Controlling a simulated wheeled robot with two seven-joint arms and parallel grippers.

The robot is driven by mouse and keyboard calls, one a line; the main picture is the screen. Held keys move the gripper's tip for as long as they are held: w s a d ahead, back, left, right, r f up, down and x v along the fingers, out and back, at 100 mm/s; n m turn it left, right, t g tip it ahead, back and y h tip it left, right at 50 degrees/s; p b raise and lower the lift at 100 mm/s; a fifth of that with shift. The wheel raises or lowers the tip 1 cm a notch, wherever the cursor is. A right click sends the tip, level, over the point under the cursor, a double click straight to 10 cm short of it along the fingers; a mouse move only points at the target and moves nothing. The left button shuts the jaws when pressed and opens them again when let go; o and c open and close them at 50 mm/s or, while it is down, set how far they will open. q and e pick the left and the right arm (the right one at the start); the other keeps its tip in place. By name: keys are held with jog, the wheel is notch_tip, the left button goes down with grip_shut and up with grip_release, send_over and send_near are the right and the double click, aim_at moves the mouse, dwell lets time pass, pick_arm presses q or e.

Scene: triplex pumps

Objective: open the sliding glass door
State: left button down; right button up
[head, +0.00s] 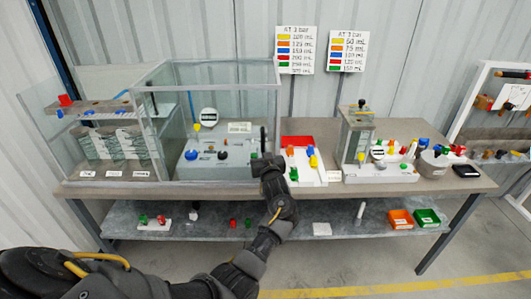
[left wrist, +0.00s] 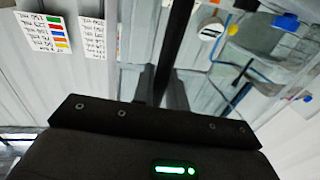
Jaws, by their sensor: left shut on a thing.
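The glass cabinet (head: 223,61) stands on the left half of the table, with clear panels in pale frames. Its glass door panel (head: 222,100) shows at the front right of the cabinet; how far it stands open I cannot tell. A dark upright handle (head: 263,137) is at the panel's right edge. My left gripper (head: 264,156) is shut on this handle. In the left wrist view the dark bar of the handle (left wrist: 177,45) runs up from between the fingers (left wrist: 162,92), and the fingertips are partly hidden by the gripper body. My right gripper is not in view.
Pump equipment (head: 215,158) with knobs stands behind the glass. Orange (head: 400,219) and green (head: 427,217) bins sit on the lower shelf. Two colour charts (head: 296,50) stand behind the table.

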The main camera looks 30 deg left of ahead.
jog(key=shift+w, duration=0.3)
pick_arm(q)
jog(key=shift+d, duration=0.1)
jog(key=c, duration=1.5)
grip_release()
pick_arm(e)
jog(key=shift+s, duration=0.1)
